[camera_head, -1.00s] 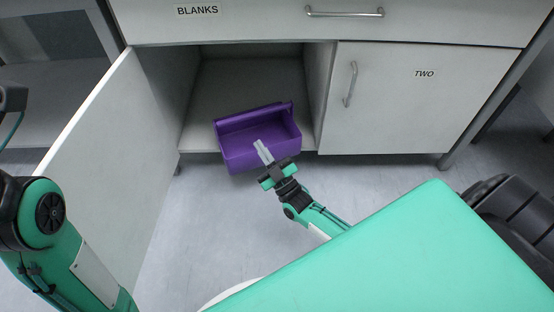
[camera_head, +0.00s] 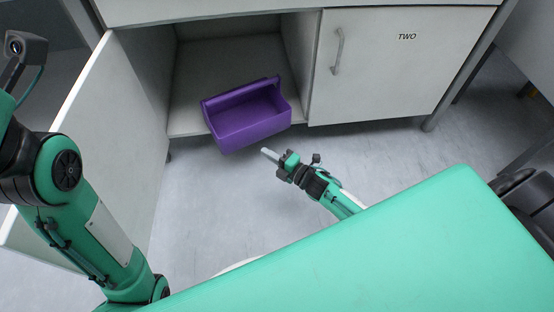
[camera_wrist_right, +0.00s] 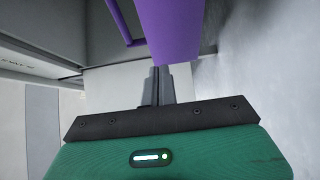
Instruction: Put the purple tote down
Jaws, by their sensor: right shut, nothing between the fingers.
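The purple tote (camera_head: 247,125) sits at the front of the open cabinet's floor, turned at a slant, its near side sticking out past the cabinet's front edge. It looks empty. My right gripper (camera_head: 267,154) is below and right of the tote in the head view, apart from it, with fingers shut and empty. In the right wrist view the shut fingers (camera_wrist_right: 155,86) point toward the cabinet, and part of the purple tote (camera_wrist_right: 178,30) shows above them. My left arm shows at the left of the head view, but its fingers are out of frame.
The open cabinet door (camera_head: 105,135) stands left of the opening. The closed door marked TWO (camera_head: 385,75) is on the right. Grey floor (camera_head: 210,200) in front of the cabinet is clear. My green body top fills the lower right.

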